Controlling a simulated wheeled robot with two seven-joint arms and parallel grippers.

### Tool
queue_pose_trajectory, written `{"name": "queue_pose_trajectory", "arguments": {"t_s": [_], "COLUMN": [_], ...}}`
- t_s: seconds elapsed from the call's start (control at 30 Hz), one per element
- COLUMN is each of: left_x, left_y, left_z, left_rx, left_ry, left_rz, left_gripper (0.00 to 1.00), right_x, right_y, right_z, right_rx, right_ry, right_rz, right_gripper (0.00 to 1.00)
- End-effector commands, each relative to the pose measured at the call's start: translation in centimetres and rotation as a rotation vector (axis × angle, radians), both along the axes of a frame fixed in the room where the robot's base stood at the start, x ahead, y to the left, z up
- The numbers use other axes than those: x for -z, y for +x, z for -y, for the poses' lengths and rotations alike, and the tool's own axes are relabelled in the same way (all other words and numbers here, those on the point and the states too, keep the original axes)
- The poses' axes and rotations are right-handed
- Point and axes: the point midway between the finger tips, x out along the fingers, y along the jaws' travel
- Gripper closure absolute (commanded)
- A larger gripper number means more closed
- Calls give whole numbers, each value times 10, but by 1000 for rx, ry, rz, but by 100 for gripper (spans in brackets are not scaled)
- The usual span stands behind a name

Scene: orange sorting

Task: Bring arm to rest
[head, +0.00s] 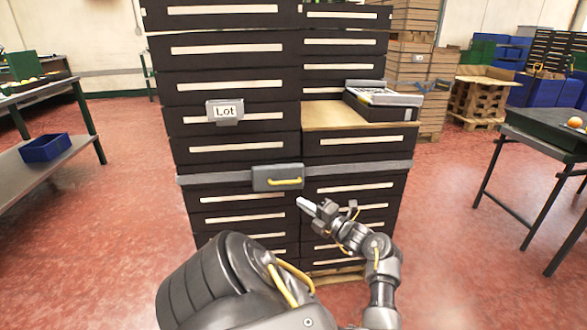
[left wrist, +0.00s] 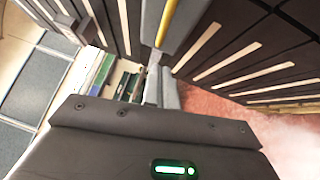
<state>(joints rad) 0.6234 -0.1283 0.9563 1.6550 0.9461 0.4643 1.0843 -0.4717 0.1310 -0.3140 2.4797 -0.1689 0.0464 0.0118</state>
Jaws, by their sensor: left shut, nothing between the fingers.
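My left gripper (head: 306,205) is in front of the black drawer cabinet (head: 236,145), a little below the yellow handle (head: 286,182) on the cabinet's grey bar. Its fingers are shut with nothing between them. My left arm bends up from the bottom of the head view, and the gripper points left. In the left wrist view, the gripper's fingers (left wrist: 160,75) show at the top middle, with the yellow handle (left wrist: 168,20) beyond them. I cannot tell from these views how far the fingers are from the bar. My right gripper is not in view.
A grey table with a blue bin (head: 45,147) stands at the left. A dark table (head: 545,133) holding an orange (head: 575,122) stands at the right. Pallets (head: 482,97) and blue crates (head: 510,50) are behind. Red floor (head: 450,200) is clear between the cabinet and right table.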

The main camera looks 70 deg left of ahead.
Motion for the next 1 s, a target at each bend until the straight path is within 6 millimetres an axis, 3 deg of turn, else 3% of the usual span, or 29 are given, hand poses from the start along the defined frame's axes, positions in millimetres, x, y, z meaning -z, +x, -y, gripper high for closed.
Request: {"name": "queue_pose_trajectory", "arguments": {"t_s": [0.1, 0.33, 1.0], "left_x": [5, 7, 9], "left_y": [15, 29, 33], "left_z": [21, 42, 44], "left_rx": [2, 0, 1], "left_ry": [-5, -2, -43], "left_rz": [1, 0, -58], "left_gripper": [100, 100, 100], "right_x": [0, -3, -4], "right_y": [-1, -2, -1], "right_z": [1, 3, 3], "right_rx": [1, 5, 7], "right_ry": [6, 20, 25], "right_rz": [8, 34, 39], "right_gripper": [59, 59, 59]}}
